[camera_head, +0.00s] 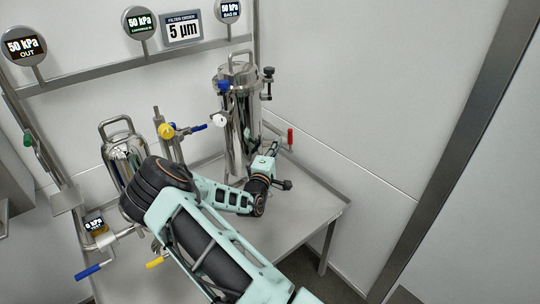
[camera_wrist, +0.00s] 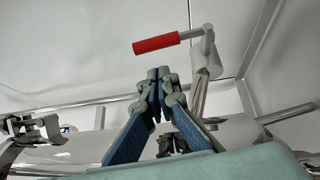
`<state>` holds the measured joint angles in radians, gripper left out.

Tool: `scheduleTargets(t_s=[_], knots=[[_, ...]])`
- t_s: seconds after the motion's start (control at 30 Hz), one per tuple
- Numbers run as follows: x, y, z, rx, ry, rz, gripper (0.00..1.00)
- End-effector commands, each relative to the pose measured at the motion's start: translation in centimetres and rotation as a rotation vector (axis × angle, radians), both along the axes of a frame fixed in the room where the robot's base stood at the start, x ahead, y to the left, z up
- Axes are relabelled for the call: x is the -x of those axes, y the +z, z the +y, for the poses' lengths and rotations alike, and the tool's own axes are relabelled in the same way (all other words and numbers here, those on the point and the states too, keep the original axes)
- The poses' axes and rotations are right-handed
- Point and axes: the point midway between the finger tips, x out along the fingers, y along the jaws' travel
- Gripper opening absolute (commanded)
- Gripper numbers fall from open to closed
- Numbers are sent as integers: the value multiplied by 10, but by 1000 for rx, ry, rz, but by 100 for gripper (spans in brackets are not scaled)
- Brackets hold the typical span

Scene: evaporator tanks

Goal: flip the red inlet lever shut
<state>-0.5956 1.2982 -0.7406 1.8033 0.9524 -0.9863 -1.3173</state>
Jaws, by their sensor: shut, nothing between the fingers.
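The red lever (camera_head: 290,138) is a short red handle beside the right side of the tall steel filter housing (camera_head: 240,120). It stands upright in the head view. In the wrist view the red lever (camera_wrist: 156,43) lies nearly level, joined at its right end to a grey crank and a pale valve body (camera_wrist: 207,62). My gripper (camera_head: 272,150) is at the housing's lower right, left of and slightly below the lever. In the wrist view my gripper (camera_wrist: 158,75) has its fingertips together with nothing between them. The tips appear just below the lever; I cannot tell whether they touch it.
A second steel housing (camera_head: 124,150) stands behind my arm on the left. Blue (camera_head: 88,271) and yellow (camera_head: 155,263) handles lie low at the left. A gauge rail (camera_head: 140,60) runs above. The steel table (camera_head: 318,205) is clear at its right, beside the wall.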

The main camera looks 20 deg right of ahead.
Motion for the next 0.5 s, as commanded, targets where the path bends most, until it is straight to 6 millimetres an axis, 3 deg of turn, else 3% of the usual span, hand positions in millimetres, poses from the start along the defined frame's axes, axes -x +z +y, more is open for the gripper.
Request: scheduleTargets(t_s=[0.2,0.5], knots=[[-3,2,-23,0,-1,0,0],[-3,2,-26,-1,0,1,0]])
